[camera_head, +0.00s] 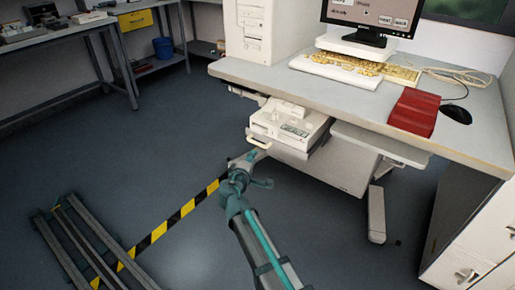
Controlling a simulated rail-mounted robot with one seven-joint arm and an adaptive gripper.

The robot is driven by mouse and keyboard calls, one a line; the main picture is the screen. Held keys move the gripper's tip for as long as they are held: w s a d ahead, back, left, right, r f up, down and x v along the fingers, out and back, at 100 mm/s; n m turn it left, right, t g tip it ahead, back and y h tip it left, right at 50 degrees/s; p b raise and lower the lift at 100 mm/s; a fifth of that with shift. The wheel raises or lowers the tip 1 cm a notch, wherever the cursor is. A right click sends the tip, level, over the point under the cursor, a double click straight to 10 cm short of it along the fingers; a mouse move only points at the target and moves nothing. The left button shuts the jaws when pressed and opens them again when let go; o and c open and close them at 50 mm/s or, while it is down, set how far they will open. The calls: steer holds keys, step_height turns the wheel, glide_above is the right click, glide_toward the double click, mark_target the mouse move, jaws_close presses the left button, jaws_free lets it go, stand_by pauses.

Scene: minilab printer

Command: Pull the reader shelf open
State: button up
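A white unit that I take to be the reader shelf (288,121) hangs under the desk and juts out past its front edge. It has a small dark panel on top and a pale handle (258,142) at its front left. My gripper (252,156) is close to this handle, just below it. The fingertips are small and partly merge with the handle, so I cannot tell whether they touch it, or whether they are open or shut.
The white desk (230,70) carries a monitor (372,17), yellowed keyboard (398,73), red object (414,112) and black mouse (456,114). Another pale panel (378,143) juts out right of the unit. Black-yellow floor tape (158,231) and rails (85,250) lie left; much floor is clear.

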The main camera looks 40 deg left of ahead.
mark_target(257, 143)
steer(key=shift+n+y, duration=0.4)
steer(key=x, duration=0.3)
steer(key=b+x, duration=0.1)
steer(key=x, duration=0.3)
steer(key=a+b+x, duration=0.1)
steer(key=x, duration=0.3)
steer(key=shift+s+r, duration=0.15)
steer(key=shift+r, duration=0.15)
steer(key=shift+d, duration=0.1)
jaws_close()
